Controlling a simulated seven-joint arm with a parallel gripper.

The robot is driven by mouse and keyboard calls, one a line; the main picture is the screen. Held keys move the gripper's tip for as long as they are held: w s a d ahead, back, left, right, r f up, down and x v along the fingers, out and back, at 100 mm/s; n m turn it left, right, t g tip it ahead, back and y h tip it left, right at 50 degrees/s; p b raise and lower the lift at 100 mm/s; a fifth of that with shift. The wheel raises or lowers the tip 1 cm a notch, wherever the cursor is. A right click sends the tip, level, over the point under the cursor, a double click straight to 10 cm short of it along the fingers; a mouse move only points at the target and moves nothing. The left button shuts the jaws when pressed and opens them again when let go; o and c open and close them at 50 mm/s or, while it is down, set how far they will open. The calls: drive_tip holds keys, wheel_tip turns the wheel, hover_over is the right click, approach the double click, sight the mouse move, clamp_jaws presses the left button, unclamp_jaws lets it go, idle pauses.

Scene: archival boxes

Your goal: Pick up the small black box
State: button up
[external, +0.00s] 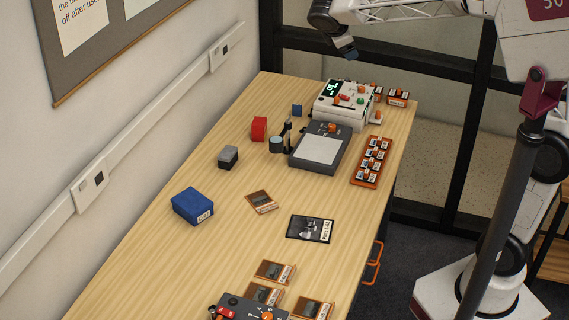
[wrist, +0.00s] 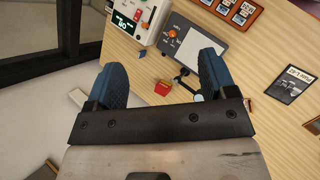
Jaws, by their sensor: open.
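A small black box (external: 228,160) with a greyer top stands on the wooden table, left of its middle, in the external view. It sits between a red box (external: 259,128) and a larger blue box (external: 192,206), apart from both. I cannot make the black box out in the wrist view, where my gripper's body covers part of the table. My gripper (external: 346,49) is raised above the far end of the table, well away from the black box. In the wrist view its two blue fingers (wrist: 161,62) are spread apart with nothing between them.
A white device (external: 344,103) and a grey flat-topped unit (external: 321,149) stand at the far end. An orange tray (external: 371,162) lies to their right. Flat cards and a black picture (external: 310,228) lie nearer. The wall runs along the table's left side.

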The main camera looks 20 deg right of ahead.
drive_tip(key=w+a+f+n+t+h, duration=0.15)
drive_tip(key=w+a+n, duration=0.25)
drive_tip(key=a, duration=0.9)
drive_tip(key=w+a+f+n+t, duration=0.3)
drive_tip(key=w+a+n, duration=0.1)
drive_tip(key=a, duration=0.8)
drive_tip(key=w+a+f+n+t+h, duration=0.1)
drive_tip(key=w+a+f+n+t, duration=0.2)
drive_tip(key=a, duration=1)
drive_tip(key=g, duration=0.1)
approach(227, 153)
drive_tip(key=shift+w+d+f+n+h, duration=0.15)
drive_tip(key=shift+w+d+f, duration=0.15)
drive_tip(key=shift+w+d, duration=0.15)
drive_tip(key=shift+w+d+f+n+h, duration=0.15)
drive_tip(key=shift+w+d+f, duration=0.2)
drive_tip(key=shift+w, duration=0.25)
drive_tip(key=shift+x, duration=1.3)
drive_tip(key=shift+x, duration=2.6)
